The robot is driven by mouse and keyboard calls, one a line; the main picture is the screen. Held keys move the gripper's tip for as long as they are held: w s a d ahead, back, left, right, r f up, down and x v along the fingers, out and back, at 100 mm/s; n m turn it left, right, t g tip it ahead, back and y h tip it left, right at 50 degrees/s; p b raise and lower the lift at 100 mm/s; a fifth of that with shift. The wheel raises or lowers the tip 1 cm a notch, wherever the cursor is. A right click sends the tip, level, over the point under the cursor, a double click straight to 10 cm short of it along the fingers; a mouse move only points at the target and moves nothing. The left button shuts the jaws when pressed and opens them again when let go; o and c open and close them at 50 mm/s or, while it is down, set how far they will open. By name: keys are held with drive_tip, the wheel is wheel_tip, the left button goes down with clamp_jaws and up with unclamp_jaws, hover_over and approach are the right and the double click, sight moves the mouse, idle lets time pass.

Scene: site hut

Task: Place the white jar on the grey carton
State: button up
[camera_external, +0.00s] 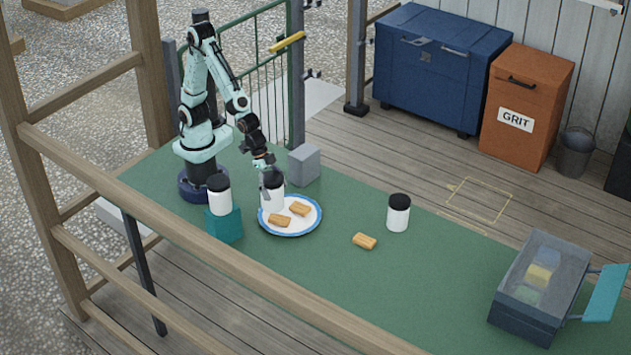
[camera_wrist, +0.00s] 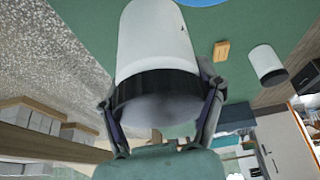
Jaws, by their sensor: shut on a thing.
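My gripper (camera_external: 266,172) is shut on a white jar (camera_external: 272,197) with a black lid. In the wrist view the fingers grip the jar (camera_wrist: 155,40) around its dark lid. The held jar is at the plate (camera_external: 290,231), beside the biscuits; I cannot tell whether its base touches the plate. The grey carton (camera_external: 304,166) stands on the green table behind and to the right of the held jar, with nothing on its top. A second white jar (camera_external: 219,199) stands on a teal box (camera_external: 224,226). A third white jar (camera_external: 398,217) stands upright on the table to the right.
Biscuits (camera_external: 280,220) lie on the plate, and another biscuit (camera_external: 365,241) lies on the table. A grey open case (camera_external: 527,318) with coloured contents is at the right end. A wooden railing (camera_external: 230,285) crosses the front.

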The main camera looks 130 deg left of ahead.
drive_tip(key=shift+s, duration=0.2)
drive_tip(key=s+a+n, duration=0.1)
drive_tip(key=s+a+n+y, duration=0.1)
drive_tip(key=shift+s+a+f, duration=0.1)
drive_tip(key=shift+s+f, duration=0.2)
drive_tip(key=shift+f, duration=0.05)
drive_tip(key=s+a+r+n+y, duration=0.1)
drive_tip(key=s+a+r+n, duration=0.1)
drive_tip(key=s+a+n, duration=0.2)
drive_tip(key=shift+s+a+g, duration=0.25)
drive_tip(key=shift+a+g, duration=0.15)
drive_tip(key=shift+a, duration=0.3)
drive_tip(key=s+a+r+n+g, duration=0.1)
drive_tip(key=s+a+r+n, duration=0.2)
drive_tip(key=s, duration=0.1)
drive_tip(key=s+a+r+n+g+y, duration=0.1)
drive_tip(key=s+a+r+n, duration=0.2)
drive_tip(key=s+a+n, duration=0.1)
drive_tip(key=s+a+r+n+g+y, duration=0.1)
drive_tip(key=s+a+r+n, duration=0.2)
drive_tip(key=s+r+n, duration=0.1)
drive_tip(key=shift+s+a+g, duration=0.3)
drive_tip(key=shift+s+a, duration=0.1)
drive_tip(key=shift+s, duration=0.15)
hover_over(306, 150)
drive_tip(key=shift+s+f, duration=0.1)
drive_tip(key=shift+f, duration=6.3)
